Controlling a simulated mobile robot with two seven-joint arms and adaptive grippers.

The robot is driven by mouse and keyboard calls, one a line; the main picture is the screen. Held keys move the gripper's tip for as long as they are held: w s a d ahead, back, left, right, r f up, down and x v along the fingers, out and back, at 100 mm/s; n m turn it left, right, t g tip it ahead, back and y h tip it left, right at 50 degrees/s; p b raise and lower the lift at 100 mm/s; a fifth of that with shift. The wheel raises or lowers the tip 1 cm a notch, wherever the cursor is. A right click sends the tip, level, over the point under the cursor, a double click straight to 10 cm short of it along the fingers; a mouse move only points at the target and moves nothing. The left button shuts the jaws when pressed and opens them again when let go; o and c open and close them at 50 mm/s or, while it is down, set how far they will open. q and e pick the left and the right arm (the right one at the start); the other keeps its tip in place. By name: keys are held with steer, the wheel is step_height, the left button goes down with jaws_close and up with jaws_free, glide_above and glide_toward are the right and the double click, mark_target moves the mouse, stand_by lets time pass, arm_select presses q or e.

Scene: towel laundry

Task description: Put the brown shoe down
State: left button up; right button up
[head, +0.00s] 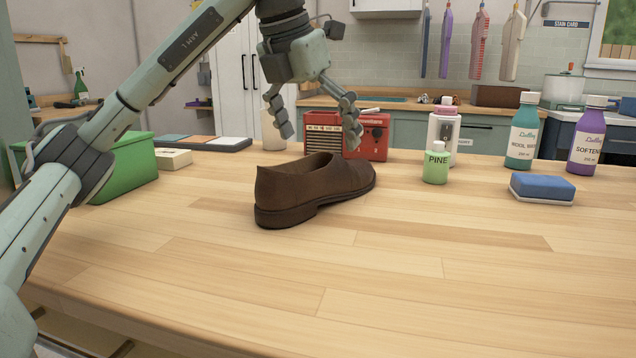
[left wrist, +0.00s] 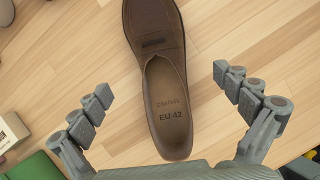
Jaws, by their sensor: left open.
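The brown shoe (head: 312,188) stands upright on its sole on the wooden table (head: 420,270), toe pointing to the back right. In the left wrist view the shoe (left wrist: 158,60) shows from above, with "EU 42" printed on the insole. My left gripper (head: 318,122) is open and empty above the shoe. In the left wrist view its two fingers (left wrist: 168,108) are spread on either side of the shoe's heel opening, apart from it. My right gripper is not in view.
A red radio (head: 376,138) stands behind the shoe. A green bin (head: 125,170) is at the left. A green PINE bottle (head: 436,168), a blue sponge (head: 542,187), a teal bottle (head: 522,135) and a purple bottle (head: 588,140) stand right. The table's front is clear.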

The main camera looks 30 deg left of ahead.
mark_target(327, 175)
arm_select(q)
steer(key=shift+w+a+f, duration=0.15)
steer(key=shift+f, duration=0.2)
steer(key=x, duration=0.6)
steer(key=shift+f, duration=0.4)
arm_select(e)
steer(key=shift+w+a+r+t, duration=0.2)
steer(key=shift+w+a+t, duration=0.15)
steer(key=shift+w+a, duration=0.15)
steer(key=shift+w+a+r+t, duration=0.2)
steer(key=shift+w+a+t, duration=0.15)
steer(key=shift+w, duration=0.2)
arm_select(q)
steer(key=shift+c, duration=0.5)
